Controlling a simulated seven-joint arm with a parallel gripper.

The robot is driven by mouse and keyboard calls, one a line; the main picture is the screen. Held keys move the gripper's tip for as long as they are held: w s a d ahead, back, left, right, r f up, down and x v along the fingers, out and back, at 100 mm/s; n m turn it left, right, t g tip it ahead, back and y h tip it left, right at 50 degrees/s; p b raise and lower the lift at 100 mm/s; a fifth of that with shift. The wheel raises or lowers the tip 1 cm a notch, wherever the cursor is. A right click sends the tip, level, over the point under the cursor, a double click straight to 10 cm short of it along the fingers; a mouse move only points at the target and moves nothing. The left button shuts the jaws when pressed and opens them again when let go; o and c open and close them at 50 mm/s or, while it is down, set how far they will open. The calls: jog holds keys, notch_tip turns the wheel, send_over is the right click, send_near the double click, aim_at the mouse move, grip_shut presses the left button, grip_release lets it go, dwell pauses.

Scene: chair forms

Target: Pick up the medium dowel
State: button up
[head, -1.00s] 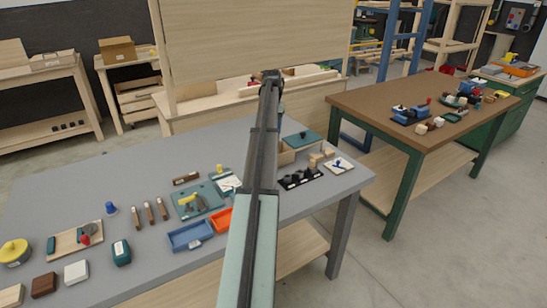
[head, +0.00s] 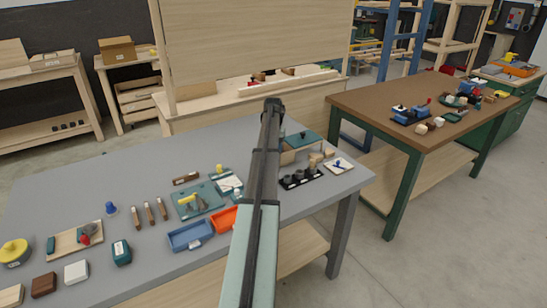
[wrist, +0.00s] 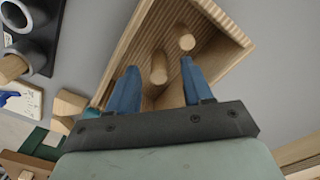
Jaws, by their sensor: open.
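Two light wooden dowels stand in a wooden box (wrist: 138,40) in the wrist view: a nearer dowel (wrist: 158,68) and a farther dowel (wrist: 186,41). I cannot tell for sure which is the medium one. My gripper (wrist: 159,76) has two blue fingers, spread apart and empty. The nearer dowel appears between the fingertips; no contact shows. The farther dowel lies just past the right fingertip. In the head view part of the box (head: 288,157) shows right of my arm; the gripper and dowels are hidden there.
A black holder with round cups (wrist: 38,45), a white card (wrist: 22,98) and wooden blocks (wrist: 68,103) lie left of the box in the wrist view. A blue tray (head: 190,236) and an orange tray (head: 223,220) sit left of my arm on the grey table (head: 140,175).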

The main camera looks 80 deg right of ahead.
jog(key=shift+f, duration=1.35)
grip_shut()
